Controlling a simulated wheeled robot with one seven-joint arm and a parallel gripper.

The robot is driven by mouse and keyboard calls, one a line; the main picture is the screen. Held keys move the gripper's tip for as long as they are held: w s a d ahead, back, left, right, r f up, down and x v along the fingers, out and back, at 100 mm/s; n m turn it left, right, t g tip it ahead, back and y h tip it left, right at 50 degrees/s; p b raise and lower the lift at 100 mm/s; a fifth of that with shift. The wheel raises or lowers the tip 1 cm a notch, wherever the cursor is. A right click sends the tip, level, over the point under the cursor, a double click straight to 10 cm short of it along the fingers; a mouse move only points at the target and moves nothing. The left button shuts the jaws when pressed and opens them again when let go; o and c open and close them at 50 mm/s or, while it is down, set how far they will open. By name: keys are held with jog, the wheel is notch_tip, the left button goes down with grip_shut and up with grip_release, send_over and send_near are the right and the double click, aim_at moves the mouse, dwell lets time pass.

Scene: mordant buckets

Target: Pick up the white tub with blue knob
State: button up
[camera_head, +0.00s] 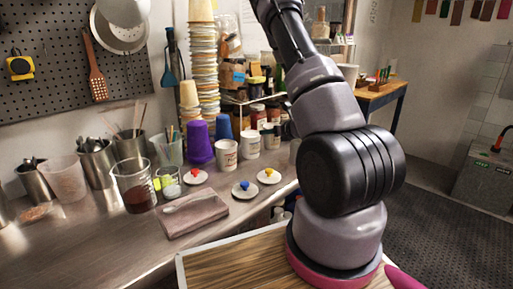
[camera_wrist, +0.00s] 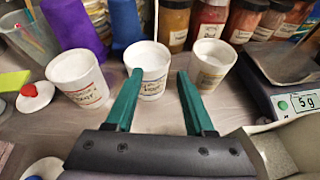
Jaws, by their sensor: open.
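Three white tubs with printed labels stand upright in a row on the metal counter, without lids. They are the left tub (camera_head: 226,155) (camera_wrist: 78,78), the middle tub (camera_head: 250,144) (camera_wrist: 148,66) and the right tub (camera_head: 271,138) (camera_wrist: 211,64). No blue knob shows on any tub. A white lid with a blue knob (camera_head: 244,190) lies flat on the counter in front of them. My gripper (camera_wrist: 159,73) is open and empty, its green fingers pointing toward the middle tub, which shows between them. Whether they touch it I cannot tell.
A purple cup stack (camera_head: 199,142) stands left of the tubs, and spice jars (camera_wrist: 212,20) behind. A scale (camera_wrist: 292,100) is at the right. A folded cloth (camera_head: 193,213) lies in front.

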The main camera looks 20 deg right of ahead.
aim_at(256, 133)
jog(key=x, duration=0.7)
jog(key=d+x, duration=0.1)
jog(key=x, duration=0.2)
jog(key=shift+w+f, duration=0.35)
jog(key=shift+f, duration=0.1)
grip_shut()
jog(key=shift+s, duration=0.1)
dwell(0.9)
